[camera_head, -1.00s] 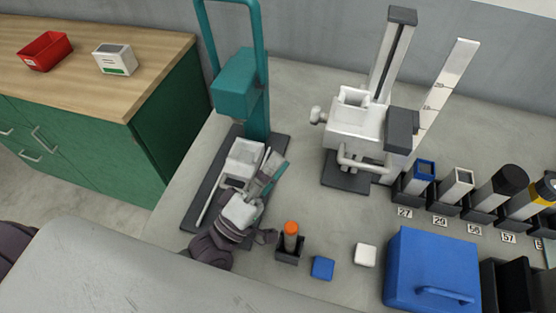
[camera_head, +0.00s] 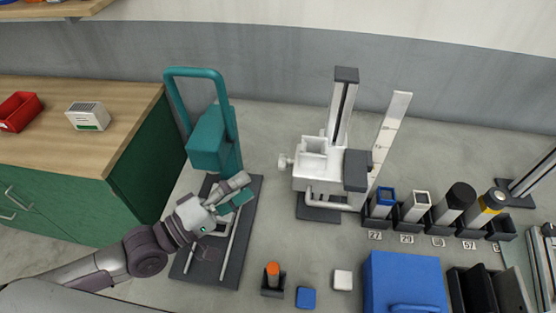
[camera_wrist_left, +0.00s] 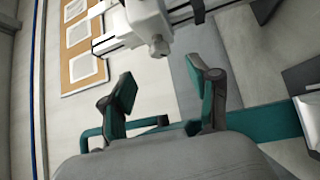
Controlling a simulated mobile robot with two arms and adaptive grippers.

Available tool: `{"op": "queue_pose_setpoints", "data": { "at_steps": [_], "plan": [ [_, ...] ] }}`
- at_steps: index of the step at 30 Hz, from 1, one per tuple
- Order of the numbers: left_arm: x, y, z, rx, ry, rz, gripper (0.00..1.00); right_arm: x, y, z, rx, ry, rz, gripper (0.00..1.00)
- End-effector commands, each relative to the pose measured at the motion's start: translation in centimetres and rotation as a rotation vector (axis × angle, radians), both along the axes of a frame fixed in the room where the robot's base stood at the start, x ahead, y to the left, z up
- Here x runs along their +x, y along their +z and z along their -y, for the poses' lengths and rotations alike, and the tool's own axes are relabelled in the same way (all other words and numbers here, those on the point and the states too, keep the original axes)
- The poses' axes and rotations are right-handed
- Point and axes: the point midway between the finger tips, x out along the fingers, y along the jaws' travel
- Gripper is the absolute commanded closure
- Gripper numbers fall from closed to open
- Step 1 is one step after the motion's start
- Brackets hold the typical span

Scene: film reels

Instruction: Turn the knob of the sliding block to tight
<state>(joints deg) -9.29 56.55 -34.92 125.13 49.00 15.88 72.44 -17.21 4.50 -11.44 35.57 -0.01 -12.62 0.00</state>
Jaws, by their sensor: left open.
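The sliding block (camera_head: 320,172) is a white block on a grey upright post, standing on a dark base. The block also shows upside down in the left wrist view (camera_wrist_left: 150,22), with the knob (camera_wrist_left: 158,45) facing my fingers. My left gripper (camera_head: 241,190) is in front of the teal press, left of the knob and apart from it. In the left wrist view its two teal-padded fingers (camera_wrist_left: 165,88) are spread with nothing between them. My right gripper is not in view.
The teal press (camera_head: 210,140) with its tall handle stands close behind my left gripper. An orange-topped piece (camera_head: 273,270), a blue block (camera_head: 306,297), a white block (camera_head: 342,280) and a blue box (camera_head: 404,280) lie in front. Several holders stand at right.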

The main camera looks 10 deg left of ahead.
Motion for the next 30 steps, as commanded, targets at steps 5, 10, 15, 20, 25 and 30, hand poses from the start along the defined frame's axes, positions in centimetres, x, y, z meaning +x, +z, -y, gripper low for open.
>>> {"op": "queue_pose_setpoints", "data": {
  "at_steps": [5, 10, 15, 20, 25, 30],
  "plan": [
    [2.9, 1.0, 2.9, -0.006, -0.001, 0.006, 0.39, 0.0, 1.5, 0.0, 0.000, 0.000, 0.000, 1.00],
    [4.9, 1.1, 5.0, -0.002, 0.000, 0.004, 0.39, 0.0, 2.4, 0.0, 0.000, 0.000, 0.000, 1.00],
    [6.1, 1.0, 6.2, 0.000, 0.000, 0.003, 0.39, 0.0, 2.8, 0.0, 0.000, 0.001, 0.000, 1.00],
    [6.4, 0.9, 6.6, 0.002, -0.001, 0.001, 0.39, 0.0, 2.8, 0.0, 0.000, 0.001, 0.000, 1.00],
    [6.4, 0.9, 6.5, 0.002, -0.001, 0.001, 0.39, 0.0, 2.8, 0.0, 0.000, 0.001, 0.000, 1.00],
    [6.4, 0.9, 6.5, 0.002, -0.001, 0.001, 0.61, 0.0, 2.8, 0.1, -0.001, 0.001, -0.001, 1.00]
  ]
}}
